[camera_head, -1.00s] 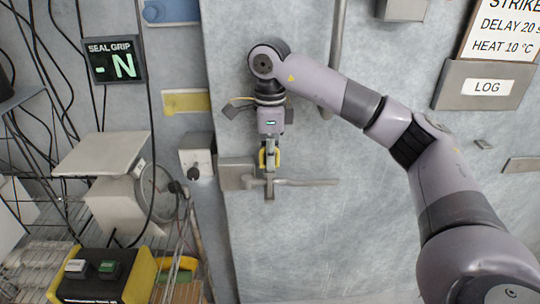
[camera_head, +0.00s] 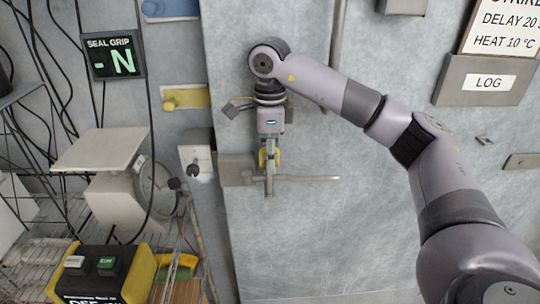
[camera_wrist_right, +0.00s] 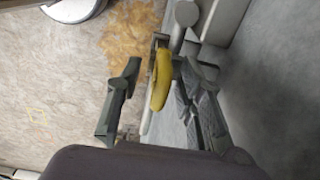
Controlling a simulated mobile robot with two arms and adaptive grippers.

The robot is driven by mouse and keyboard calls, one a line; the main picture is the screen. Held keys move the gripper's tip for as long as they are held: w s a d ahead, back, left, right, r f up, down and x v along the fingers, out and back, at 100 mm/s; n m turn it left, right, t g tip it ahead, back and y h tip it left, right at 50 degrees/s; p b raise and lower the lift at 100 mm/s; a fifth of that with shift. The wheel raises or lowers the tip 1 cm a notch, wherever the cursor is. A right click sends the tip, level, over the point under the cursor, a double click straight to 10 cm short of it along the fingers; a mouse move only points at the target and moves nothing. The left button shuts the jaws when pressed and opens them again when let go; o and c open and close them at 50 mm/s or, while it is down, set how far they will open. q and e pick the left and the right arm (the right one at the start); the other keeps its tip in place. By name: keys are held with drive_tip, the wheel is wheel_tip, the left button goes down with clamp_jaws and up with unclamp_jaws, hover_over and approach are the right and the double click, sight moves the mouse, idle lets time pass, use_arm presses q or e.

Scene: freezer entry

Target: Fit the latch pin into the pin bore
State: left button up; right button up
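The yellow grip of what looks like the latch pin (camera_wrist_right: 161,82) sits at the latch on the grey door. In the right wrist view it lies between the two spread fingers of my right gripper (camera_wrist_right: 160,90), with a clear gap to the left finger. I cannot tell whether it touches the right finger. In the head view my right gripper (camera_head: 268,160) points down in front of the latch, with yellow showing around its fingers. The pin shaft and pin bore are hidden, so I cannot tell how deep the pin sits. My left gripper is not in view.
A grey latch lever (camera_head: 310,179) sticks out to the right at the latch, beside the latch plate (camera_head: 237,170). A switch box (camera_head: 197,152) is on the frame to the left. A scale (camera_head: 102,150) and a yellow-black button box (camera_head: 100,272) stand lower left.

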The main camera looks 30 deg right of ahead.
wheel_tip(320, 180, up, 12)
idle(0.6)
idle(0.5)
